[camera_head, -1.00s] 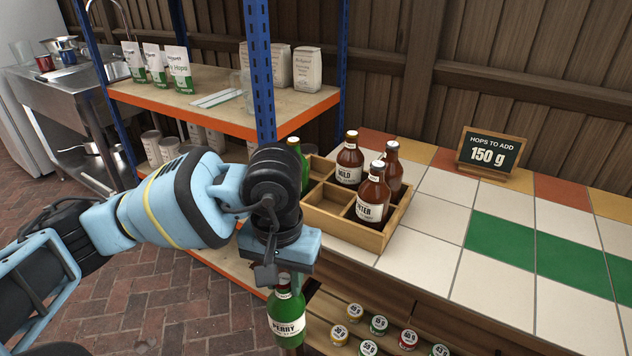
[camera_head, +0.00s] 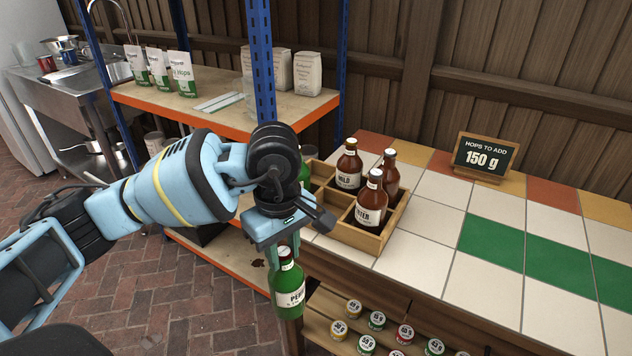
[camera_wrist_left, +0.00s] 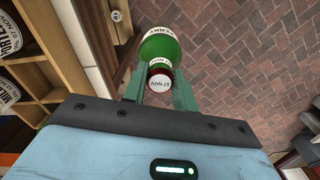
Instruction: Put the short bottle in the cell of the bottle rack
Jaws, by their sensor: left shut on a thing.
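My left gripper (camera_head: 274,262) is shut on the neck of a short green bottle (camera_head: 288,290) with a white label. It holds the bottle upright in front of the counter's left end, below the level of the rack. The bottle and its pale cap also show between the fingers of the left gripper (camera_wrist_left: 160,92) in the left wrist view, with the brick floor beneath the bottle (camera_wrist_left: 160,45). The wooden bottle rack (camera_head: 367,240) stands on the tiled counter and holds several brown bottles (camera_head: 371,203) and a green bottle (camera_head: 304,172). My arm partly hides the rack's left cells.
An orange-edged shelf unit (camera_head: 200,120) with a blue post (camera_head: 261,60) stands left of the counter. Small jars (camera_head: 377,320) sit on the shelf below the counter. A chalkboard sign (camera_head: 484,158) stands at the back. The counter's right side (camera_head: 480,280) is clear.

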